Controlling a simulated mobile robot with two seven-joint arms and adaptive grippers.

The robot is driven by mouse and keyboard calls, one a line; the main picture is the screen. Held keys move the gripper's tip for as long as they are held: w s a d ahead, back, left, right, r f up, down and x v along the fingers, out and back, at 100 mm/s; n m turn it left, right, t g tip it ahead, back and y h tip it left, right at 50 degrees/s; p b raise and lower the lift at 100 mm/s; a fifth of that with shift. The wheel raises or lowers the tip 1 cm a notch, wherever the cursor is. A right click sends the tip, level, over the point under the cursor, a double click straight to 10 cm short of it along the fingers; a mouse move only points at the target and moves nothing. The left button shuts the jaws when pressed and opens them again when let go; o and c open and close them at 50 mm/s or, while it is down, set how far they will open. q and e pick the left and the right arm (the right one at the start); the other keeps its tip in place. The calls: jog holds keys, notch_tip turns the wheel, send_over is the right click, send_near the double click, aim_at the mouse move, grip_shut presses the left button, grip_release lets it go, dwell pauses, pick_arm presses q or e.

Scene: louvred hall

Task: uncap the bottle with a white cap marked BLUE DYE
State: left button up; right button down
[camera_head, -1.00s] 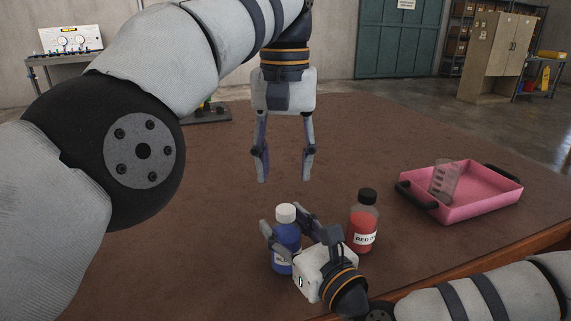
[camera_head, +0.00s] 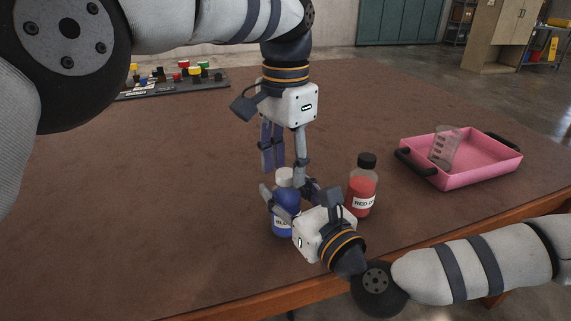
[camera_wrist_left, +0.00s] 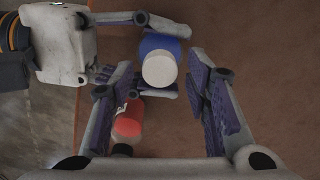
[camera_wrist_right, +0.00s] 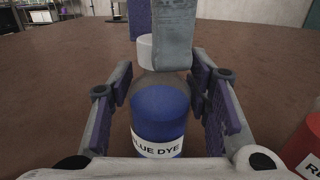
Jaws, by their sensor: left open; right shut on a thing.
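The BLUE DYE bottle (camera_head: 286,223) stands upright on the brown table, with blue liquid and its white cap (camera_head: 285,174) on. My right gripper (camera_wrist_right: 160,82) is shut around the bottle's body from the front right; the label shows in the right wrist view below its fingers. My left gripper (camera_head: 284,170) points down above the bottle, open, with its fingers apart around the cap. In the left wrist view the cap (camera_wrist_left: 160,70) lies between the fingers, near the tips, with a gap to the right finger. Whether the left finger touches it, I cannot tell.
A red dye bottle (camera_head: 362,188) with a black cap stands close on the right of the right gripper. A pink tray (camera_head: 466,178) holding a clear beaker (camera_head: 444,146) is farther right. A panel with coloured buttons (camera_head: 172,84) lies at the back left. The left tabletop is clear.

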pick_arm(q)
jog(key=shift+f, duration=0.35)
pick_arm(e)
jog(key=shift+f, duration=0.1)
pick_arm(q)
grip_shut()
jog(key=n, duration=0.6)
jog(key=shift+n, duration=0.4)
